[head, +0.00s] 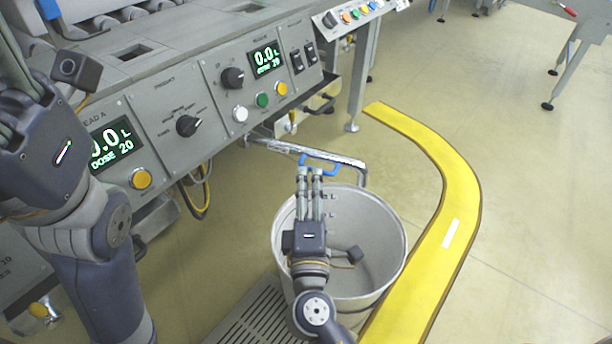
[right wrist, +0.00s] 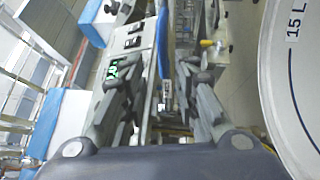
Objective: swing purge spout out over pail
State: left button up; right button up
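The purge spout (head: 345,160) is a bright metal pipe that runs from under the machine's front to the right, its end bent down near the pail's far rim. A blue handle (head: 332,169) sits on it. The grey pail (head: 385,225) stands open on the floor. My right gripper (head: 310,172) is over the pail's far side, its fingertips at the blue handle. Its fingers stand apart in the right wrist view (right wrist: 160,85). I cannot tell whether they touch the handle. My left gripper (head: 14,75) is at the left edge, its fingertips cut off.
The machine's control panel (head: 215,95) with knobs, buttons and displays runs along the left and back. A yellow curved floor strip (head: 455,190) passes right of the pail. A floor grate (head: 250,318) lies left of the pail.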

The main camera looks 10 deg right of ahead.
jog(key=v, duration=1)
